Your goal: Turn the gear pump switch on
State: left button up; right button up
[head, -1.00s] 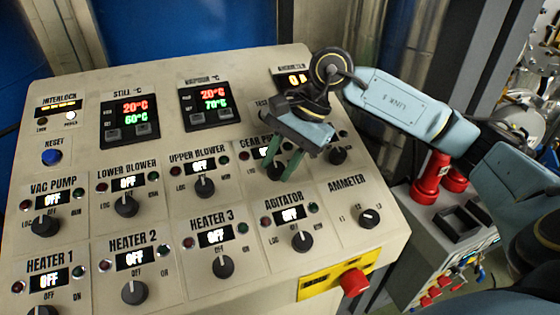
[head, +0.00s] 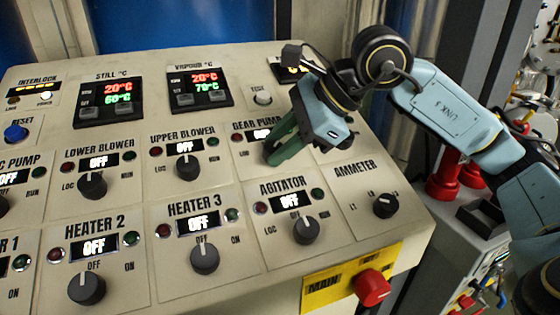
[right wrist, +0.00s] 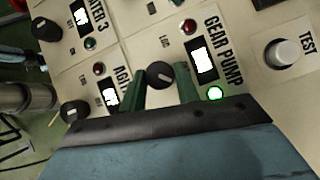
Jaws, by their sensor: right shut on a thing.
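The gear pump switch is a round black knob (right wrist: 158,74) in the right wrist view, below its label on the sloped panel. My right gripper (right wrist: 160,88) has its green fingers on either side of the knob, shut on it. In the head view the right gripper (head: 282,148) hides the knob and part of the gear pump display (head: 262,135). In the wrist view that display (right wrist: 202,62) is washed out white. The gear pump's green lamp (right wrist: 214,93) glows bright, while its red lamp (right wrist: 190,27) looks dull. My left gripper is not in view.
The agitator knob (head: 306,230) and upper blower knob (head: 187,167) are close by, their displays reading OFF. A white test button (head: 263,97) sits above the gear pump. A red main switch (head: 371,288) on a yellow plate is at the lower right.

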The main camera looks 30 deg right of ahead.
jog(key=shift+s+m+t+h+b, duration=0.1)
jog(key=shift+m+t+h+b, duration=0.2)
jog(key=shift+m+t+b, duration=0.8)
jog(key=shift+m, duration=0.6)
jog(key=o, duration=1)
jog(key=shift+c, duration=0.2)
jog(key=v, duration=1.3)
jog(key=shift+r+b, duration=0.25)
jog(key=shift+b, duration=0.15)
